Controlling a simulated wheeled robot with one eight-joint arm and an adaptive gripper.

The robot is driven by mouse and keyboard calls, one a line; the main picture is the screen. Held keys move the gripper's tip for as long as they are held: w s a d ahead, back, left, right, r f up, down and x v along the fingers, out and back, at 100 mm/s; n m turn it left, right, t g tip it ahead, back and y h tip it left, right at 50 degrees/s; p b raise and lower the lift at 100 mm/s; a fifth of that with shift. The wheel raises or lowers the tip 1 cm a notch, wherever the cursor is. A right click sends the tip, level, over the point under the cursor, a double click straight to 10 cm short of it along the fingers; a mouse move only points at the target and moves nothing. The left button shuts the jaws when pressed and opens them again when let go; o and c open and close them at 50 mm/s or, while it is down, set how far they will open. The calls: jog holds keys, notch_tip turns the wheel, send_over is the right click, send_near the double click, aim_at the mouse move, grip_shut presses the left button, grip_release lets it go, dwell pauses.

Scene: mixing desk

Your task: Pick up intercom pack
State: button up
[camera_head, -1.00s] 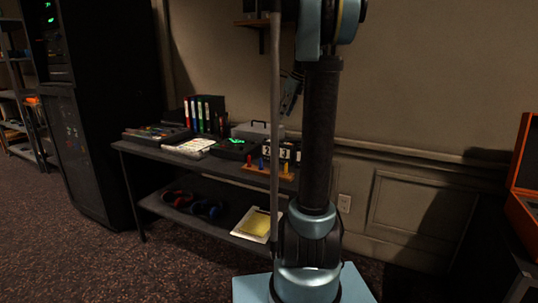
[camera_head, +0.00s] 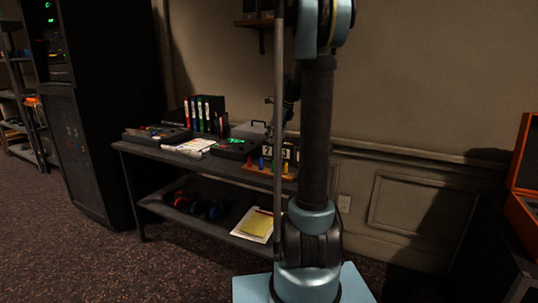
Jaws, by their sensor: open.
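No object can be named as the intercom pack for certain at this size. A black device with a green lit display (camera_head: 232,149) lies on the desk (camera_head: 168,157) and may be it. My gripper (camera_head: 268,113) is partly hidden behind the thin upright pole and my arm. Small dark finger parts show left of the pole, apart from each other, above the right part of the desk. The gripper looks open and I see nothing held in it.
Around the device are a mixer-like box (camera_head: 157,136), white papers (camera_head: 190,147), binders (camera_head: 203,115), a grey case (camera_head: 250,131) and a wooden block with coloured pegs (camera_head: 268,170). Headphones (camera_head: 178,199) and a yellow pad (camera_head: 257,224) lie on the lower shelf. A black rack stands left.

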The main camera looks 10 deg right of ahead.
aim_at(269, 151)
jog(key=x, duration=0.5)
jog(key=shift+a+r, duration=0.1)
jog(key=shift+a, duration=0.2)
grip_shut()
